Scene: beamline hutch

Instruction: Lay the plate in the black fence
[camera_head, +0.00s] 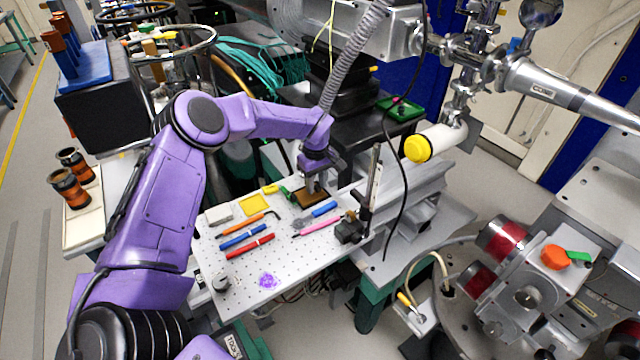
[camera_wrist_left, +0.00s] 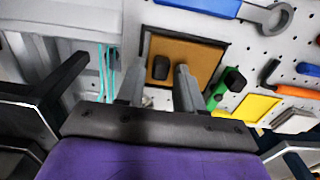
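The brown plate (camera_wrist_left: 195,60) with a black knob (camera_wrist_left: 161,68) lies flat on the perforated bench. The black fence (camera_wrist_left: 190,32) shows as a thin dark border along its far, left and right sides, and the plate appears to be inside it. The near side is hidden by my gripper. In the head view the plate (camera_head: 311,199) is small, under my left gripper (camera_head: 315,188). My left gripper (camera_wrist_left: 160,75) is open, its two fingers apart on either side of the knob, with visible gaps. My right gripper is in neither view.
On the perforated board (camera_head: 215,262) lie a yellow square (camera_head: 255,202), a green-handled tool (camera_wrist_left: 228,88), blue, red and pink tools, and an orange hex key (camera_wrist_left: 285,80). A black post (camera_head: 371,190) stands to the right of the plate. The board's front corner is fairly clear.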

